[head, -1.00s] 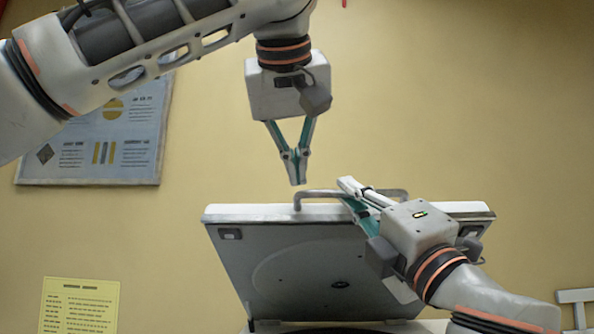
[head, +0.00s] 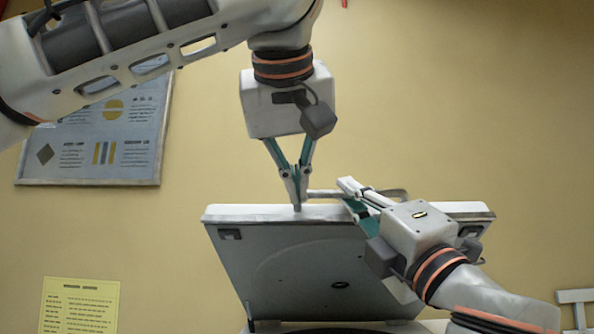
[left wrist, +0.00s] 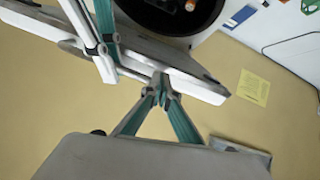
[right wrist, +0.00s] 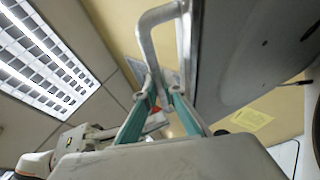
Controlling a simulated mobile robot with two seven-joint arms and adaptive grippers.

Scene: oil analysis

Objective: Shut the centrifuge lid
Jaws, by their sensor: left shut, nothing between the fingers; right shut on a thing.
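The centrifuge lid (head: 275,262) stands raised and tilted, its underside facing me in the head view. A grey bar handle (head: 325,194) runs along its top edge; it also shows in the right wrist view (right wrist: 143,35). My right gripper (head: 347,184) is shut on the handle near its right part. My left gripper (head: 297,204) is shut and empty, pointing down at the left end of the handle, at the lid's top edge. I cannot tell whether its tips touch the handle or lid. The centrifuge's dark round opening (left wrist: 168,12) shows in the left wrist view.
A grey-blue poster (head: 95,140) and a yellow notice (head: 80,305) are on the wall behind. A ceiling light panel (right wrist: 40,65) shows in the right wrist view. The wall area around the lid is clear.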

